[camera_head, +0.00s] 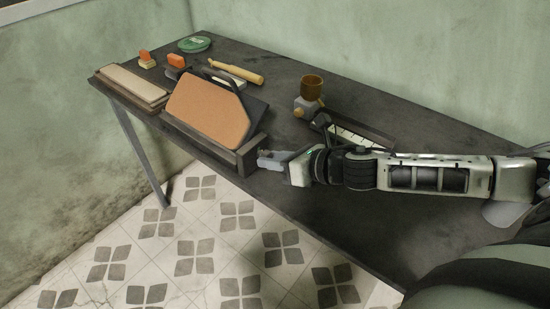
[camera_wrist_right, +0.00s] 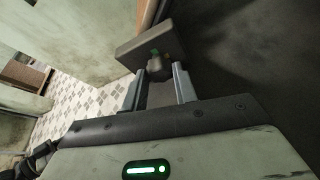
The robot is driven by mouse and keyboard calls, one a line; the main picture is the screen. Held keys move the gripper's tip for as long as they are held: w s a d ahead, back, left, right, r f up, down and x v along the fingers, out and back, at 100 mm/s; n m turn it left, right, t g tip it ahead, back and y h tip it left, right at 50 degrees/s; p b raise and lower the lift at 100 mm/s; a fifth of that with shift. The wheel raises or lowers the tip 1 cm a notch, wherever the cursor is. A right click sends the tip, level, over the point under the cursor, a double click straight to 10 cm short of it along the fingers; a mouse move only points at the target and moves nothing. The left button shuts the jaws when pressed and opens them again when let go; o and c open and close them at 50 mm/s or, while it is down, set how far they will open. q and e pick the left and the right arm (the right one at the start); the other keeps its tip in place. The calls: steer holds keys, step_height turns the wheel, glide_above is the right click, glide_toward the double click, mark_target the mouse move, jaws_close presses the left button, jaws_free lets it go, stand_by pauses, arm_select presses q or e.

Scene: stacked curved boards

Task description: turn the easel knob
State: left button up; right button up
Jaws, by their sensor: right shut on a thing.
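The easel (camera_head: 247,157) stands on the dark table, with a tan-orange curved board (camera_head: 212,110) leaning on it. My right gripper (camera_head: 266,159) reaches in from the right to the easel's near right end. In the right wrist view, the small dark knob (camera_wrist_right: 158,67) sits on the end of the easel's block (camera_wrist_right: 148,44), between the two fingertips of my right gripper (camera_wrist_right: 158,84). The gripper is shut on the knob. In the head view the knob is hidden by the fingers. My left gripper is not in view.
On the table (camera_head: 330,215) are stacked pale boards (camera_head: 133,86), orange blocks (camera_head: 177,60), a green round item (camera_head: 194,44), a wooden roller (camera_head: 236,71), and a brown cup (camera_head: 312,87) behind my right arm. The table's front edge is close to the easel.

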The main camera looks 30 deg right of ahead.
steer(key=shift+d+m+y, duration=0.1)
steer(key=shift+m+y, duration=0.4)
steer(key=shift+m, duration=0.2)
steer(key=shift+w+f+m+y, duration=0.1)
steer(key=shift+m+y, duration=0.7)
steer(key=shift+m, duration=0.4)
steer(key=shift+d+m+b, duration=0.1)
steer(key=shift+m+b, duration=0.3)
steer(key=shift+b, duration=0.05)
steer(key=shift+y, duration=0.3)
steer(key=o, duration=1)
